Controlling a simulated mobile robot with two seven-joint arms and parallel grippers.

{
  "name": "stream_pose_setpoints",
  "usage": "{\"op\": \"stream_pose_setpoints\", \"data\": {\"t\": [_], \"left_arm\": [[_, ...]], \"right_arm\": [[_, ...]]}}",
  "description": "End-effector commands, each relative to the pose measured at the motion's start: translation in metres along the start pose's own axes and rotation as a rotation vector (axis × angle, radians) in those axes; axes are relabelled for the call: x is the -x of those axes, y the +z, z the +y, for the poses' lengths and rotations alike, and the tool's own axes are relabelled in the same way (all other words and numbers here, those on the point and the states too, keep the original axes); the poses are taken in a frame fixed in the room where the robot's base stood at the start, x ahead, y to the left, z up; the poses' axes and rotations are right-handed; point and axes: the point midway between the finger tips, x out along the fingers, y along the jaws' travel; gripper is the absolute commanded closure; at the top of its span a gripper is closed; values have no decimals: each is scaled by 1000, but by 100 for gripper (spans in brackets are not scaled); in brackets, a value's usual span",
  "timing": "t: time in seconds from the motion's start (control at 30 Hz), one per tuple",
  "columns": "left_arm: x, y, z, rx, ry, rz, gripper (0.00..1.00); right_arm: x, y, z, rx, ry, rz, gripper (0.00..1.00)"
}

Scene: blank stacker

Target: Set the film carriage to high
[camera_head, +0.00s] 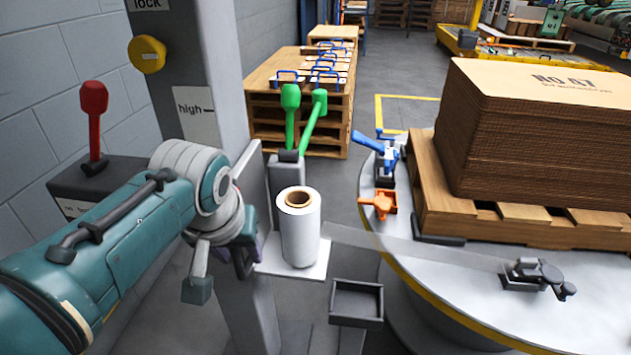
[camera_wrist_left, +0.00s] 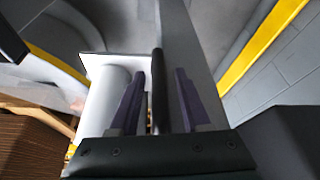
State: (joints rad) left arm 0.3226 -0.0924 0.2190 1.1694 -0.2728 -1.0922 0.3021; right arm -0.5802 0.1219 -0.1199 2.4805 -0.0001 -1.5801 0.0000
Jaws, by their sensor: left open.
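The film carriage (camera_head: 305,268) is a pale plate on the grey column, low beside the mast, and carries an upright white film roll (camera_head: 300,235). A label reading "high" (camera_head: 195,113) is on the column well above the carriage. My left gripper (camera_head: 243,258) is at the carriage's left side, partly hidden by my own arm. In the left wrist view its two purple fingers (camera_wrist_left: 160,95) are open on either side of a dark bar (camera_wrist_left: 157,75); I cannot tell if they touch it. The white roll (camera_wrist_left: 105,100) shows left of the fingers. My right gripper is not in view.
A red lever (camera_head: 94,125) stands on a box at the left. A yellow knob (camera_head: 147,54) is high on the column. Green levers (camera_head: 290,115) stand behind the roll. A turntable (camera_head: 445,285) with a pallet of cardboard is at the right. A small black tray (camera_head: 357,302) is in front.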

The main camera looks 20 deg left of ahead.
Motion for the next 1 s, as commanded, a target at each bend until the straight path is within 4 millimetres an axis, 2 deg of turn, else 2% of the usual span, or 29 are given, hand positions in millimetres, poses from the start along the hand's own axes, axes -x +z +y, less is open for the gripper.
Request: {"op": "stream_pose_setpoints", "data": {"t": [0.07, 0.47, 1.0], "left_arm": [[0, 0, 0, 0, 0, 0, 56], [0, 0, 0, 0, 0, -1, 100], [0, 0, 0, 0, 0, -1, 100]], "right_arm": [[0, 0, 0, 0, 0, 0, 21], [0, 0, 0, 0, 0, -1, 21], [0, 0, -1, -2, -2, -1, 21]]}}
